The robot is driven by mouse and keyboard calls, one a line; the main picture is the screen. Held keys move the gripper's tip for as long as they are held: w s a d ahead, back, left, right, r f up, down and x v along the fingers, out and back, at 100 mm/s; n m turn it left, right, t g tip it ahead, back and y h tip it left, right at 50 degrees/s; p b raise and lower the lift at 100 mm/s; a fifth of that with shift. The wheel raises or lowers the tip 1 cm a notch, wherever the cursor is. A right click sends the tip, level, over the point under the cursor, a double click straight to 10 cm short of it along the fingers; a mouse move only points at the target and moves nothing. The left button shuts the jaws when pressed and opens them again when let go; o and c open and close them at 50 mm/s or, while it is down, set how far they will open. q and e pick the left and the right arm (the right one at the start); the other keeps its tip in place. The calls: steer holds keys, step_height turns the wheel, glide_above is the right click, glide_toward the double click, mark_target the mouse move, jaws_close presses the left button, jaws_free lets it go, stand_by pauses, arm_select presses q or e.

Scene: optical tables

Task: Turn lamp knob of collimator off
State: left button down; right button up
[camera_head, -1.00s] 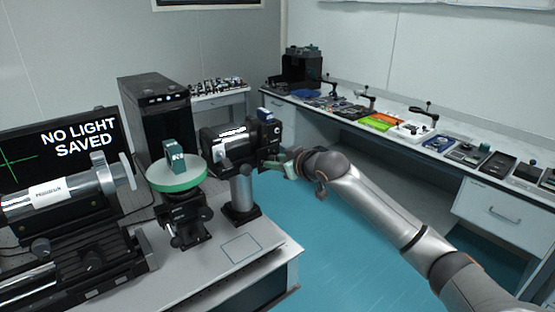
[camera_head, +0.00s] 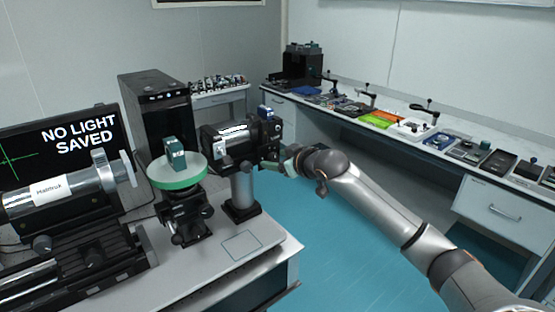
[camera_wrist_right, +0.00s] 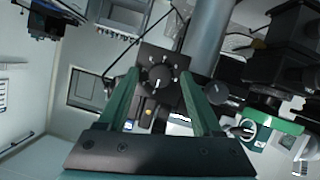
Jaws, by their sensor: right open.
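The collimator (camera_head: 232,132) is a dark cylinder on a grey post at the right end of the near table. In the right wrist view, a round black lamp knob (camera_wrist_right: 160,77) with a white pointer sits on a black panel with white marks around it. The pointer points roughly down in that view. My right gripper (camera_wrist_right: 158,73) is open, with its green fingers on either side of the knob in that view. Contact cannot be told. In the head view, the right gripper (camera_head: 277,162) is at the collimator's right end, partly hidden. My left gripper is not in view.
A monitor (camera_head: 62,140) reads "NO LIGHT SAVED". A long side bench (camera_head: 450,133) holds several devices. Blue floor (camera_head: 330,250) is clear between the tables.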

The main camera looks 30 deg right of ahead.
steer(key=b+v, duration=0.3)
steer(key=v, duration=0.9)
steer(key=shift+s, duration=0.25)
steer(key=s+a+f+g+y, duration=0.1)
steer(key=s+a+f, duration=0.15)
steer(key=f, duration=0.65)
steer(key=s+a+f+g, duration=0.1)
steer(key=a+f, duration=0.2)
steer(key=f, duration=0.6)
steer(key=s+a+f+y, duration=0.1)
steer(key=a+f, duration=0.1)
steer(key=f, duration=0.6)
steer(key=s+a+f+g, duration=0.2)
steer(key=s+a+f, duration=1.2)
steer(key=s+f, duration=0.3)
steer(key=shift+s+a+m, duration=0.3)
steer(key=shift+s, duration=0.55)
